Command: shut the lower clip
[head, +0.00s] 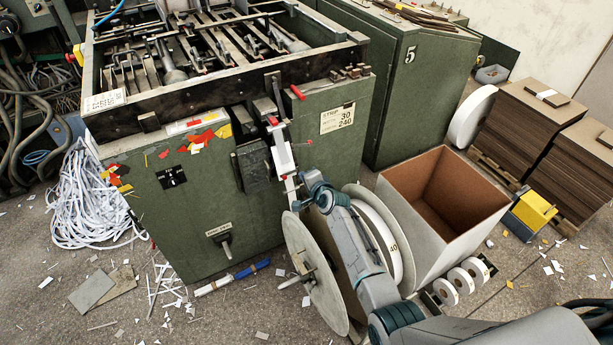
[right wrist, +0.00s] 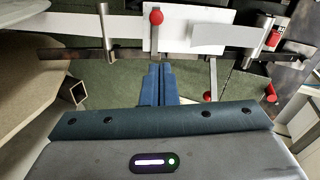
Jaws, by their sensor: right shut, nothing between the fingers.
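My right gripper (right wrist: 155,70) is shut and empty, its blue fingertips together just short of a dark rail (right wrist: 125,53). A white paper strip (right wrist: 70,25) and a white plate (right wrist: 190,25) lie along the rail. One red-knobbed lever (right wrist: 156,17) stands in front of the plate, beyond my fingertips. Another red-tipped lever (right wrist: 208,97) juts towards the camera, right of my fingers. I cannot tell for certain which belongs to the lower clip. In the head view, the plate (head: 283,157) is on the machine's corner, with my right wrist close below it. My left gripper is not in view.
The green machine (head: 200,235) stands at the left. A large reel (head: 315,285) is beside my right arm, with an open bin (head: 435,240) to its right. Cardboard stacks (head: 525,120) stand at the far right. Paper scraps litter the floor.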

